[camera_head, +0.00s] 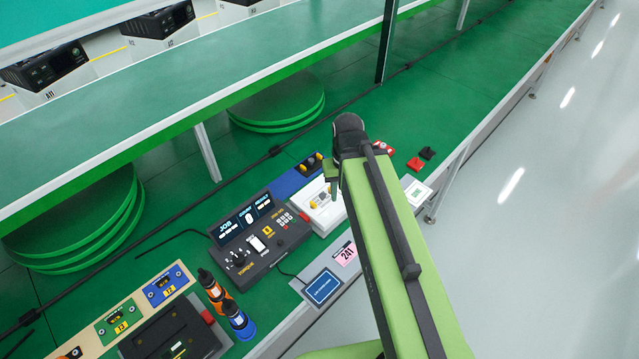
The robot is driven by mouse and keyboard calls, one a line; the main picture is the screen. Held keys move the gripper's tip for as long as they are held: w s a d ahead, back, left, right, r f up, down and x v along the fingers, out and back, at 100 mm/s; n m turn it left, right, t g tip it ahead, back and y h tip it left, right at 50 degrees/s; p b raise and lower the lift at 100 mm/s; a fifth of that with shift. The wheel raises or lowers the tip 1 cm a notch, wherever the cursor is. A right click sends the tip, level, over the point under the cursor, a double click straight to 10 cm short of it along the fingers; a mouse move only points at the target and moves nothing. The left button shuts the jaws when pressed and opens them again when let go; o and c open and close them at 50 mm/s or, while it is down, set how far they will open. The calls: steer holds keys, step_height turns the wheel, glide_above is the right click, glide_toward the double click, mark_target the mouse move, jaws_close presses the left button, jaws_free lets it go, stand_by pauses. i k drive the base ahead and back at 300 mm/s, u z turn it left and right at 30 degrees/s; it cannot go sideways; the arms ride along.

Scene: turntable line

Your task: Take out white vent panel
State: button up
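My green arm reaches up from the lower right. Its dark-capped far end is above the bench, and the small visible part of my gripper (334,184) hangs beside it. The fingertips are too small and hidden to show whether they are open or shut. A white open tray (328,224) stands below, with grey and yellow small parts in it, partly hidden by the arm. A flat white piece with a green mark (418,193) lies right of the arm, near the bench edge. I cannot tell whether any white vent panel is among these.
A black console (262,238) stands left of the tray. Orange (213,287) and blue (238,320) tools stand near a black case (172,338). Green round turntables (279,104) sit under a raised shelf (190,85). Red and black pieces (415,163) lie behind the arm.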

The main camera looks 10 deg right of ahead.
mark_target(322, 200)
steer(key=u, duration=1)
steer(key=k, duration=1.3)
steer(key=u, duration=0.8)
steer(key=i, duration=1)
